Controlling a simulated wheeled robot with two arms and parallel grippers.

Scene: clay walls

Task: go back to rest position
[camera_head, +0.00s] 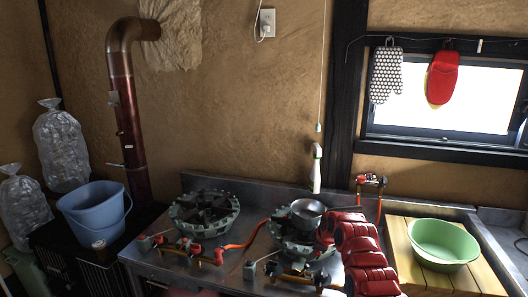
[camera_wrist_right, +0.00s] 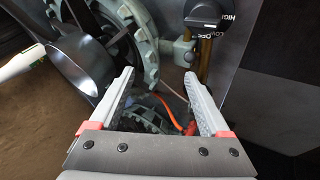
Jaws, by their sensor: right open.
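My right gripper (camera_wrist_right: 160,78) is open and empty in the right wrist view, its two grey fingers spread apart over the stove. In the head view my red right arm reaches up from the bottom right to the right-hand burner, and its fingers are hard to make out there. A small grey pan (camera_head: 307,212) is at this burner; in the wrist view the pan (camera_wrist_right: 85,66) lies left of the fingers, apart from them. No left gripper can be made out.
The left burner (camera_head: 204,212) is empty. A green basin (camera_head: 443,244) stands on a wooden board (camera_head: 400,232) right of my arm. A blue bucket (camera_head: 92,211) stands left of the stove. A black knob (camera_wrist_right: 207,14) lies beyond my right fingers. Mitts (camera_head: 386,75) hang by the window.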

